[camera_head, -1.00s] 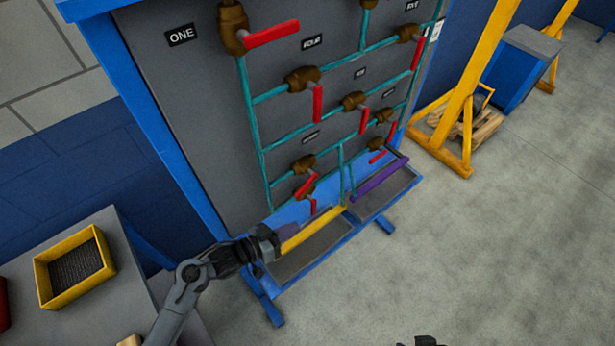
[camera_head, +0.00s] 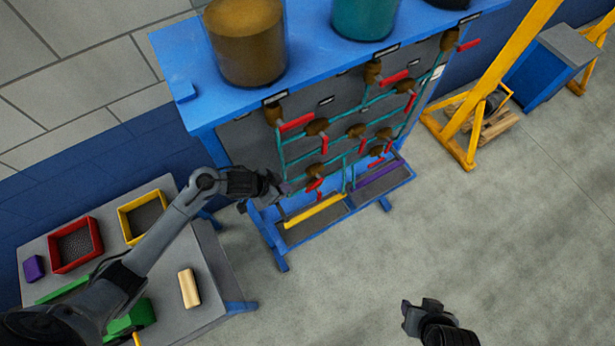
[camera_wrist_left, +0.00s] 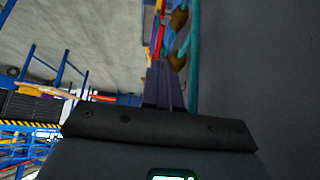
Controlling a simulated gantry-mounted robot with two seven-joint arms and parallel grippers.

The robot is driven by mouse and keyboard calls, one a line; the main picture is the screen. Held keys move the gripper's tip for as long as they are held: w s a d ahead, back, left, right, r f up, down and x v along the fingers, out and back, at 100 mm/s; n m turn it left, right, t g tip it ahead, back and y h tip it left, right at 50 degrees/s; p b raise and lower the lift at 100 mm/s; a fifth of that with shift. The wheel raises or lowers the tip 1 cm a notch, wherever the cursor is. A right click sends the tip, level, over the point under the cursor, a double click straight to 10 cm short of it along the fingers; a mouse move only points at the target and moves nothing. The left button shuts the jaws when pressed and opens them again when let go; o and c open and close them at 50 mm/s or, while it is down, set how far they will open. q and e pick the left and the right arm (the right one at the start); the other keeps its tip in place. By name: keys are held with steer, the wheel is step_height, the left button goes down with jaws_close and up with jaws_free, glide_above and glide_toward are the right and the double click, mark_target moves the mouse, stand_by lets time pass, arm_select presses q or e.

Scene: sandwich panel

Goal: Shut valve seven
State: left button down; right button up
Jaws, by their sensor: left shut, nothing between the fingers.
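The valve panel (camera_head: 240,143) stands upright with teal pipes, brown valve bodies and red handles. Its number labels are too small to read, so I cannot tell which valve is seven. A low left valve (camera_head: 317,171) has its red handle (camera_head: 313,184) hanging close to my left gripper (camera_head: 284,189). That gripper is shut and empty, at the panel's lower left, apart from the handle as far as I can see. Its closed fingers (camera_wrist_left: 164,86) point along the panel face in the left wrist view. My right gripper (camera_head: 422,308) hangs over the floor, away from the panel; its jaw opening is unclear.
A yellow bar (camera_head: 315,211) and a purple bar (camera_head: 378,179) edge the panel's low trays. A grey table (camera_head: 215,283) with a red bin (camera_head: 98,236) and a yellow bin (camera_head: 124,222) stands left. Floor (camera_head: 500,250) at right is clear.

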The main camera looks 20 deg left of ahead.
arm_select(q)
steer(key=r, duration=0.2)
glide_toward(310, 188)
steer(key=b+x, duration=0.5)
steer(key=shift+s+f, duration=0.1)
steer(key=shift+s, duration=0.05)
steer(key=shift+b+x, duration=0.95)
steer(key=shift+b, duration=0.3)
arm_select(e)
step_height(310, 188, down, 7)
steer(key=shift+r, duration=0.2)
